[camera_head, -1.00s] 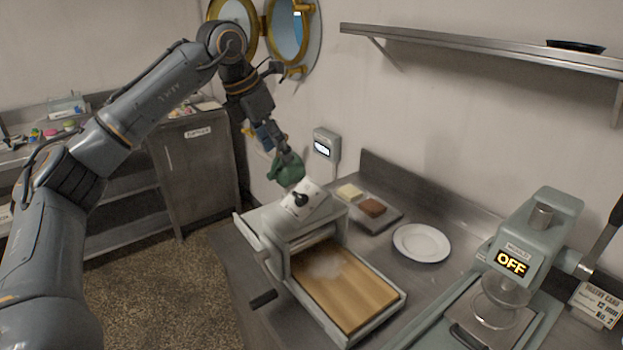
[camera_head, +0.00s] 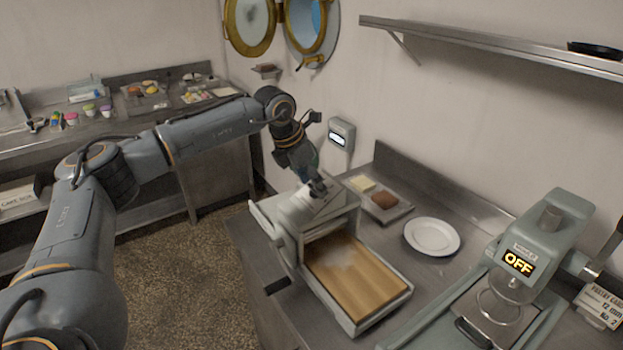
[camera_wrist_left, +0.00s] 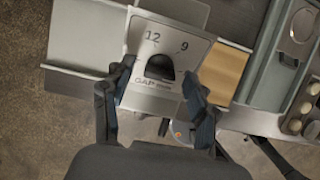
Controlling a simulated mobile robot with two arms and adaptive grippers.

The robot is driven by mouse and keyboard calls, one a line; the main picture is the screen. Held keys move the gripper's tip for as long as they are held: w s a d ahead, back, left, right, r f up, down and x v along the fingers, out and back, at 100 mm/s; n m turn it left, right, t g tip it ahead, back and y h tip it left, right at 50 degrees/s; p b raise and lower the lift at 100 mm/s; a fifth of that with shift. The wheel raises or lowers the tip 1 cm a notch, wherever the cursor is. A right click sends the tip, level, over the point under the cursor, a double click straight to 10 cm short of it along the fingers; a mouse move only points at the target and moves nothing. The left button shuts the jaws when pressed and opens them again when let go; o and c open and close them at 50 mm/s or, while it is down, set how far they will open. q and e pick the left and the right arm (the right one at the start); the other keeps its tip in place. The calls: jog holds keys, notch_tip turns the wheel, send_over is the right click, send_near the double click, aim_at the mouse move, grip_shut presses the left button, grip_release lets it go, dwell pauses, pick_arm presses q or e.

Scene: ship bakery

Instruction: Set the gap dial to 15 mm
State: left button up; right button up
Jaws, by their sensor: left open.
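The gap dial (camera_wrist_left: 160,68) is a dark knob on a pale plate (camera_wrist_left: 148,98) marked "GAP", with the numbers 12 and 9 visible on its far side. Where the knob points is unclear, and no 15 shows. The plate is on top of the pale grey sheeter (camera_head: 284,222). My left gripper (camera_head: 318,190) is over this plate and hides the dial in the head view. In the left wrist view my left gripper (camera_wrist_left: 159,75) is open, one finger on each side of the knob, with gaps visible between. My right gripper is not in view.
The sheeter's wooden board (camera_head: 358,285) extends in front. A white plate (camera_head: 432,236) and a small tray (camera_head: 399,210) with dough pieces are behind it. A wall box (camera_head: 341,132) and shelf (camera_head: 480,42) are beyond.

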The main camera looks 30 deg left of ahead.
pick_arm(q)
jog(key=shift+f, duration=0.1)
jog(key=c, duration=1.1)
jog(key=shift+c, duration=0.2)
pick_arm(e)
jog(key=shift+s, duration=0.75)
